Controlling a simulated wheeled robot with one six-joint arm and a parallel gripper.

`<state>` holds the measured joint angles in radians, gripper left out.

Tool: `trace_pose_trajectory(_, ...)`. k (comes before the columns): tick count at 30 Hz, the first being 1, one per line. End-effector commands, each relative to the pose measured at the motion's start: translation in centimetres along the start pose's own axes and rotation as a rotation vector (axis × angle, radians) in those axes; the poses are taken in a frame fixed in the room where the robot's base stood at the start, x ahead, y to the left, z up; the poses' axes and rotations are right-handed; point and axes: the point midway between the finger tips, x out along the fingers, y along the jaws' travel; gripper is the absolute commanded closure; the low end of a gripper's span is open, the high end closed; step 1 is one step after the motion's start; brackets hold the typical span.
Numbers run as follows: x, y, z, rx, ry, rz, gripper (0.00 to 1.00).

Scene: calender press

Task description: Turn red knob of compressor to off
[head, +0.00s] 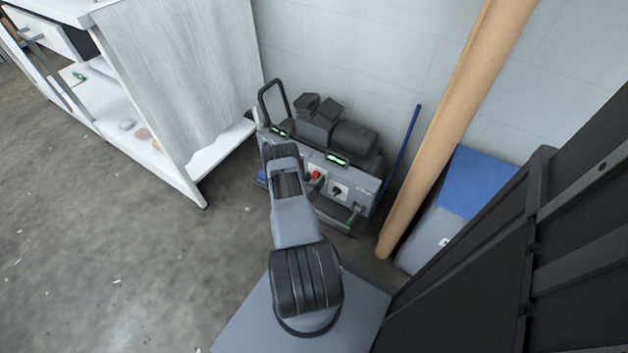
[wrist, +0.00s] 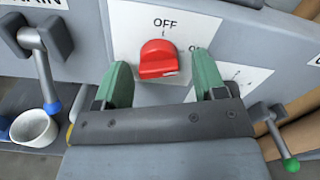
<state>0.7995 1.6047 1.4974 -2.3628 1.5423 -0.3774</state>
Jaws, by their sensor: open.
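The red knob (wrist: 158,60) sits on a white plate marked OFF above it, and a second label at its right is partly hidden by a finger. Its bar lies roughly crosswise, not pointing up at OFF. My gripper (wrist: 161,66) is open, with one green finger to the left and one to the right of the knob; contact cannot be told. In the head view the compressor (head: 352,147) stands against the wall, with the red knob (head: 316,174) on its front panel beside my arm. My gripper is hidden there.
A lever with a blue tip (wrist: 47,80) and a white cup (wrist: 34,128) are at left in the wrist view; a green-tipped lever (wrist: 280,145) is at right. A white cabinet (head: 185,75), brown roll (head: 450,130) and blue-topped box (head: 478,182) flank the compressor.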

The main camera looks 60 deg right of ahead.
Motion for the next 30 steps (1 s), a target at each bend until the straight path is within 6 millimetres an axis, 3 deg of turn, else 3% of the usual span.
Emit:
trace_pose_trajectory(3, 0.0, 0.0, 0.02, 0.0, 0.0, 0.0, 0.36)
trace_pose_trajectory(18, -0.02, -0.01, 0.01, 0.0, 0.0, -0.001, 0.84)
trace_pose_trajectory(30, 0.02, 0.02, -0.09, -0.093, -0.001, -0.001, 0.85)
